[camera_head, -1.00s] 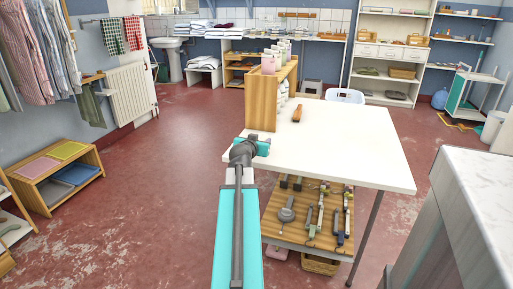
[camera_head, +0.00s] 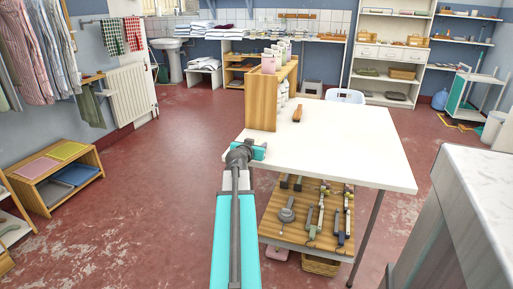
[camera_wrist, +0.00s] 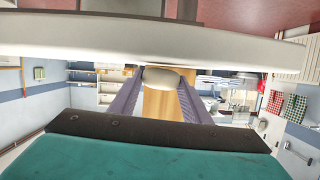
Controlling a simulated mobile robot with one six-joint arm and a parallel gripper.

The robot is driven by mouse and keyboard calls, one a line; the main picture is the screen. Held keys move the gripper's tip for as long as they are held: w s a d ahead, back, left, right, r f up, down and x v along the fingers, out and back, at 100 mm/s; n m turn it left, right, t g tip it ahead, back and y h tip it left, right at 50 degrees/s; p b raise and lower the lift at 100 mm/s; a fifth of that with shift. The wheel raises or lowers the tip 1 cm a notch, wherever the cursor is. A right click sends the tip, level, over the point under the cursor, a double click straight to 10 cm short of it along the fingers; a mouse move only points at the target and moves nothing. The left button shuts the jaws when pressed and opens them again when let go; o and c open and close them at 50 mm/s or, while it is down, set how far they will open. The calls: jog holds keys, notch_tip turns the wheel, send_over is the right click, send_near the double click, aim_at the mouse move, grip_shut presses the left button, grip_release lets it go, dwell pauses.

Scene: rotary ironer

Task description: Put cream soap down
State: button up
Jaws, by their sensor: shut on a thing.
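The cream soap (camera_wrist: 168,78) is a pale oval bar between the fingertips of my gripper (camera_wrist: 165,82) in the wrist view. My gripper is shut on it. The wrist picture looks upside down, with red floor at its top. In the head view my gripper (camera_head: 259,150) is at the near left corner of the white table (camera_head: 350,150). The soap cannot be made out there. The table's pale edge shows as a broad band across the top of the wrist view (camera_wrist: 150,38); I cannot tell whether the soap touches it.
The table's middle and right are clear. Tools lie on the wooden shelf (camera_head: 275,228) below. A marble-topped unit (camera_head: 480,190) stands at right.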

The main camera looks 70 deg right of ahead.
jog(key=shift+f, duration=0.2)
jog(key=shift+f, duration=0.15)
jog(key=o, duration=1.1)
jog(key=shift+c, duration=0.2)
jog(key=shift+r, duration=0.2)
jog(key=shift+v, duration=3.2)
jog(key=shift+a+f+b, duration=0.15)
jog(key=shift+a+b, duration=0.05)
jog(key=shift+b, duration=0.2)
jog(key=b+v, duration=0.2)
jog(key=b, duration=0.2)
jog(key=shift+a, duration=0.2)
